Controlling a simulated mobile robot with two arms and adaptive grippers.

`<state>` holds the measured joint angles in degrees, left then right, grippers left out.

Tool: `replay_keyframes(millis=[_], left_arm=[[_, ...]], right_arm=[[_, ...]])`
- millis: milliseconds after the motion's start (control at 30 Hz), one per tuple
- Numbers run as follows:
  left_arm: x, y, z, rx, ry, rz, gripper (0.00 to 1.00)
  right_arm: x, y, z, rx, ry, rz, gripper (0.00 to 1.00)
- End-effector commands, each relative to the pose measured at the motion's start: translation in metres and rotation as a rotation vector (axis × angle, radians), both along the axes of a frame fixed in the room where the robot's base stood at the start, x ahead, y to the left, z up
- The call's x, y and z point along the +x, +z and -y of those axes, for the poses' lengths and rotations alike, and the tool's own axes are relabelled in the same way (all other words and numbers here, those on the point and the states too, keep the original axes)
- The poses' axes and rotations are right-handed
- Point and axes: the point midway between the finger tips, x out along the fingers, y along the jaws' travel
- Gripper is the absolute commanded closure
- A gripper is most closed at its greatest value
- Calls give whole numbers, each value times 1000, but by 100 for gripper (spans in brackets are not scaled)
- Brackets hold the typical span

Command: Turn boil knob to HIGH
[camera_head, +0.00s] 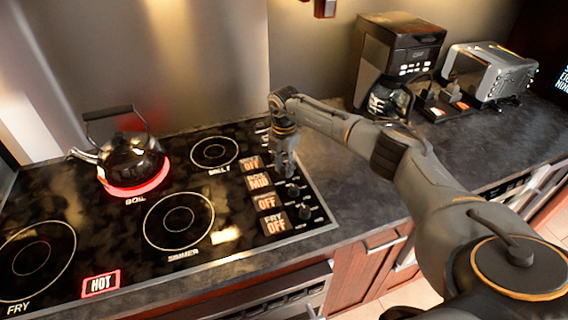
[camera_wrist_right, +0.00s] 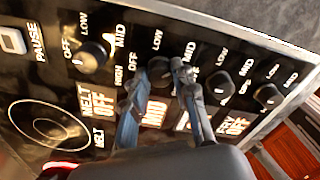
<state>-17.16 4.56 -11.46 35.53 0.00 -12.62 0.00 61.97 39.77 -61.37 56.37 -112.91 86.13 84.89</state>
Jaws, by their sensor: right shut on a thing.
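My right gripper (camera_head: 284,172) reaches down over the knob row on the right side of the stove. In the right wrist view its two fingertips (camera_wrist_right: 169,68) are closed around the boil knob (camera_wrist_right: 160,72), which is mostly hidden between them. The boil display reads MID in the head view (camera_head: 259,182) and in the wrist view (camera_wrist_right: 154,113). The boil burner (camera_head: 137,190) glows red under a dark kettle (camera_head: 133,158). My left gripper is not in view.
Neighbouring knobs stand close on both sides: the melt knob (camera_wrist_right: 92,57), the simmer knob (camera_wrist_right: 220,84) and the fry knob (camera_wrist_right: 268,95). Their displays read OFF where legible. A HOT sign (camera_head: 101,283) is lit. A coffee maker (camera_head: 396,50) and toaster (camera_head: 488,72) stand at the back right.

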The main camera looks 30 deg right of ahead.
Motion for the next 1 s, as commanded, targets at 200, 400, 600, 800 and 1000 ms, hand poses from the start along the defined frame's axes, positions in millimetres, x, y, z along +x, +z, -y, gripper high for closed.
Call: replay_keyframes(millis=[200,400,600,800,1000], left_arm=[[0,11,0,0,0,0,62],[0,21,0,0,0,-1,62],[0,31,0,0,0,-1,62],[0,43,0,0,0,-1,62],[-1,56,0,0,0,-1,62]], right_arm=[[0,2,0,-1,-205,0,100],[0,2,0,-1,-394,0,100],[0,3,0,-1,-585,-1,100],[0,3,0,0,-775,-1,100],[0,3,0,-1,-959,0,100]])
